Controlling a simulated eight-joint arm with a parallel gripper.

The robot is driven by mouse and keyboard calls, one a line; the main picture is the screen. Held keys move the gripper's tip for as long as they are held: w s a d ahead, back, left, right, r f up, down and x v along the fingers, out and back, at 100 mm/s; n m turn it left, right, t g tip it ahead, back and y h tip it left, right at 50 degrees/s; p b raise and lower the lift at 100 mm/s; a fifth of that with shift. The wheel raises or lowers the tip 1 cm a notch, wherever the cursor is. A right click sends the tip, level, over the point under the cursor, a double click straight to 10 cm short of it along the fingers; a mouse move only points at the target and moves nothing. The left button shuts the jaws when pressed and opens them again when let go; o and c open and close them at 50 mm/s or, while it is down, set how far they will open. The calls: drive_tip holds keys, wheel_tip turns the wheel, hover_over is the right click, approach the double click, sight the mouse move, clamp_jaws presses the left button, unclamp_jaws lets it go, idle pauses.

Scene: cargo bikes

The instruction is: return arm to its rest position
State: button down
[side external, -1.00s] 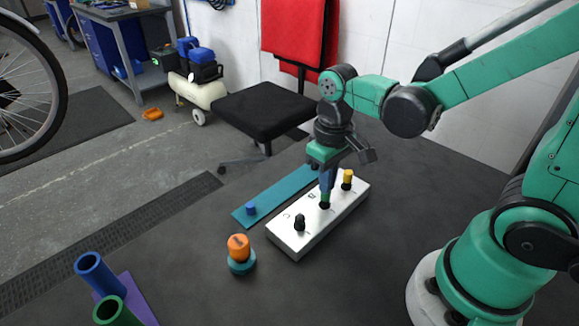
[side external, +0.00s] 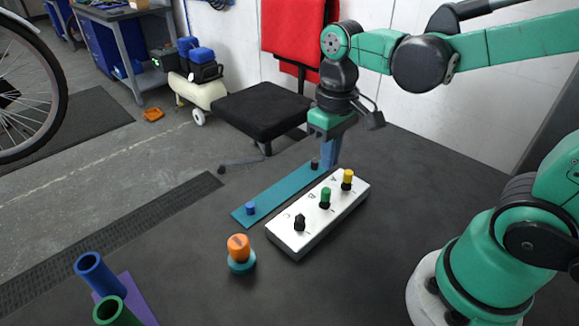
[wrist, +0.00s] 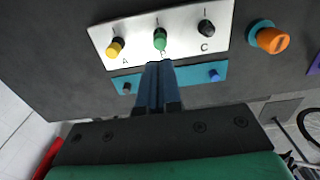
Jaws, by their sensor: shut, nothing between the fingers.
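My gripper (side external: 329,163) is raised above the dark table, behind the white block, in the side view. Its blue fingers are shut with nothing between them; they also show closed together in the wrist view (wrist: 158,72). The white block (side external: 334,219) carries a yellow-topped knob (side external: 347,177) at A, a green-topped knob (side external: 325,196) at B and a black knob (side external: 300,222) at C. In the wrist view the fingertips appear just below the green knob (wrist: 160,40), apart from it in the side view.
A teal strip (side external: 275,199) with a blue peg (side external: 250,208) and a dark peg (side external: 315,163) lies behind the block. An orange knob on a teal base (side external: 239,249) stands in front. Blue (side external: 97,274) and green (side external: 110,310) tubes stand at lower left. A black chair (side external: 262,117) stands beyond the table.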

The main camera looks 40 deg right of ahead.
drive_tip(key=shift+r, duration=0.45)
drive_tip(key=t, duration=0.4)
drive_tip(key=shift+r, duration=0.2)
drive_tip(key=t, duration=0.3)
drive_tip(key=shift+w+r, duration=0.3)
idle(0.9)
